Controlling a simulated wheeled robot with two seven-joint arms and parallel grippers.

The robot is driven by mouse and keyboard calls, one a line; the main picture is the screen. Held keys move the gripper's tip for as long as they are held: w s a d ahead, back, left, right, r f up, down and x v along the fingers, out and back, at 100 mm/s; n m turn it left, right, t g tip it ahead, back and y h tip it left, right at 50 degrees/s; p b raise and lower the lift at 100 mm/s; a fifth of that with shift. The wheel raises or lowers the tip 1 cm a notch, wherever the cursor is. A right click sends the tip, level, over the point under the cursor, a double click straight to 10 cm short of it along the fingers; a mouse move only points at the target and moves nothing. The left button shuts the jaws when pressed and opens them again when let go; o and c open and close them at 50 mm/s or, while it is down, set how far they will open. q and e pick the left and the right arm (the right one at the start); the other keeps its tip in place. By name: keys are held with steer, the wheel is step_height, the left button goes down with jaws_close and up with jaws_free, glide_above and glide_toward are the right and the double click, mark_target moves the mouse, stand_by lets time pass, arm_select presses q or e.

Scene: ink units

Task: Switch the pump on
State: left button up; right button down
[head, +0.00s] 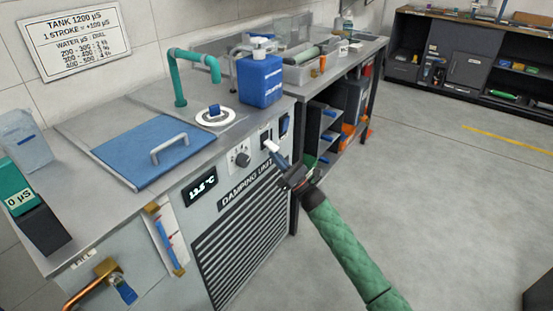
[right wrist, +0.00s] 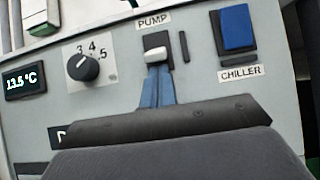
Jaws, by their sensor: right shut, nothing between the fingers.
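The pump switch (right wrist: 154,38) is a dark plate under the PUMP label in the right wrist view. Its lower part is hidden behind my fingers, so I cannot tell its position. In the head view the pump switch (head: 265,136) shows as a dark patch on the cabinet front, right of the dial. My right gripper (head: 271,147) is shut and empty, its pale fingertips at the switch. They also show in the right wrist view (right wrist: 156,54), in front of the plate. I cannot tell whether they touch it. My left gripper is not in view.
Right of the pump switch is the blue chiller switch (right wrist: 236,27). Left are the dial (right wrist: 83,67) and the display (right wrist: 26,82) reading 13.5 °C. A blue bottle (head: 261,80) stands on the worktop above. Open floor lies to the right.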

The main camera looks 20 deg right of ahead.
steer(key=shift+r, duration=0.1)
steer(key=shift+s+d+r+g+h+p, duration=0.2)
steer(key=shift+g+h+p, duration=0.35)
steer(key=shift+p, duration=0.65)
